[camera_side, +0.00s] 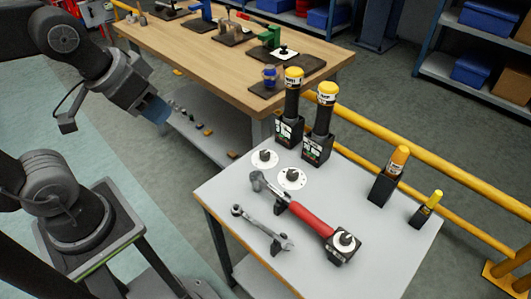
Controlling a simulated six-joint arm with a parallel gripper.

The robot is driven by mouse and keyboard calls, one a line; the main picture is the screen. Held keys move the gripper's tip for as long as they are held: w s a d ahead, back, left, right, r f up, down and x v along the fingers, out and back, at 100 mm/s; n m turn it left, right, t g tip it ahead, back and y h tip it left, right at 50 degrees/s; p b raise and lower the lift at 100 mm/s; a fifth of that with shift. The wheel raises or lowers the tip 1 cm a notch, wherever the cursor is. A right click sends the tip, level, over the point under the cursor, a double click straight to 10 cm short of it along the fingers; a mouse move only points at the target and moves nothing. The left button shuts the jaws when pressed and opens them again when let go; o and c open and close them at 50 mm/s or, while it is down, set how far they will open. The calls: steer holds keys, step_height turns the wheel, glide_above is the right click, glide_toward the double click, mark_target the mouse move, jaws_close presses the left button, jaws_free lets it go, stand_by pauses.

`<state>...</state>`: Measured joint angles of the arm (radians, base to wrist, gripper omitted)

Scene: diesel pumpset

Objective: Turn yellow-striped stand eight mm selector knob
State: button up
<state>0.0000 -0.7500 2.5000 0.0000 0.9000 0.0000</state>
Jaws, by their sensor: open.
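Two round white dials with dark knobs lie on the grey table: one dial (264,158) is farther back, the other dial (291,178) is nearer. A third knob with a pale dial (344,241) sits on a black block at the table's front right. Dark upright units with yellow tops, a left unit (292,105) and a right unit (322,125), stand behind the dials. I cannot read the markings, so I cannot tell which knob is the eight mm selector. My gripper (155,109) is open and empty at upper left, well apart from the knobs.
A red-handled wrench (308,219) and a grey spanner (262,228) lie on the grey table (225,195). Two smaller black stands with orange (388,177) and yellow (426,210) tops are at right. A yellow rail (450,172) runs behind. A wooden bench (185,45) stands behind.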

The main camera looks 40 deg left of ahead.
steer(key=shift+o, duration=1.6)
steer(key=shift+w+r, duration=0.1)
steer(key=shift+w, duration=0.35)
steer(key=m+g, duration=0.6)
steer(key=m, duration=0.5)
glide_above(264, 153)
step_height(264, 153, down, 17)
step_height(264, 153, down, 14)
steer(key=shift+a+f, duration=0.1)
